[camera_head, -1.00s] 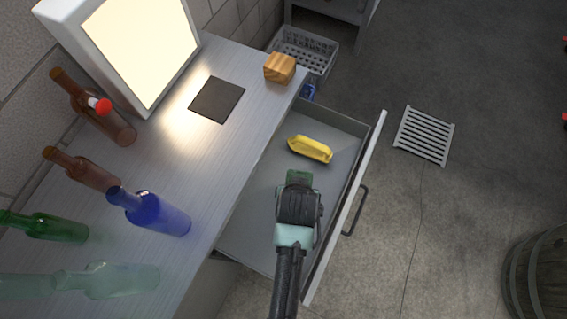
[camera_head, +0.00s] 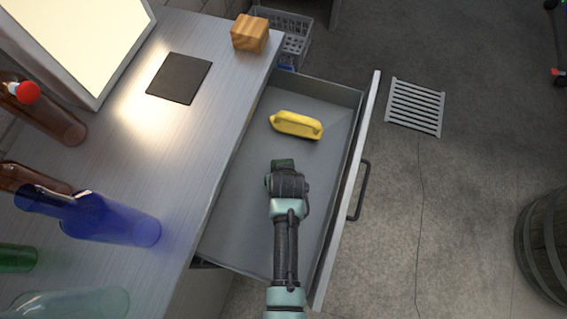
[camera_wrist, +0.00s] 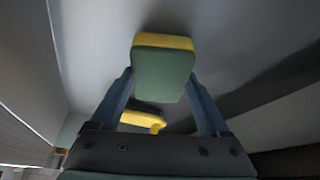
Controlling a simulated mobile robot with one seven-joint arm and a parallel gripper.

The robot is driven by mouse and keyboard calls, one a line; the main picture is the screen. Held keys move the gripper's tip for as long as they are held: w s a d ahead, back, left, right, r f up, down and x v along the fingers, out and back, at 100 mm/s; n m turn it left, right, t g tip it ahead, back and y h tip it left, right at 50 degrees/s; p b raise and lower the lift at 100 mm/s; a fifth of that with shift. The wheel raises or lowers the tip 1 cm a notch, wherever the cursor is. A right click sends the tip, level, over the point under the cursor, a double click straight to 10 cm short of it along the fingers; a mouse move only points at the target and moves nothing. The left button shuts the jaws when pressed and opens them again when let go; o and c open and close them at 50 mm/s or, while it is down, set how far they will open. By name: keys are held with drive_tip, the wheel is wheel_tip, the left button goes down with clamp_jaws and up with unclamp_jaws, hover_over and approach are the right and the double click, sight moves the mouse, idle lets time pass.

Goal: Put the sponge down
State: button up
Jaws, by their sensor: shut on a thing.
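My gripper (camera_head: 283,166) is over the open drawer (camera_head: 262,185), reaching down. It is shut on the sponge (camera_wrist: 163,70), which is green with a yellow layer and sits between the two fingertips in the wrist view. In the head view only a small dark green part of the sponge (camera_head: 283,162) shows beyond the gripper. I cannot tell whether the sponge touches the drawer floor.
A yellow object with a handle (camera_head: 297,125) lies in the drawer beyond my gripper. The drawer front (camera_head: 352,165) stands at the right. The worktop (camera_head: 190,125) at left holds a wooden block (camera_head: 250,33), a dark mat (camera_head: 180,78) and several bottles, including a blue one (camera_head: 110,222).

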drive_tip(key=shift+f, duration=0.55)
drive_tip(key=shift+f, duration=0.1)
drive_tip(key=o, duration=1)
drive_tip(key=shift+o, duration=0.2)
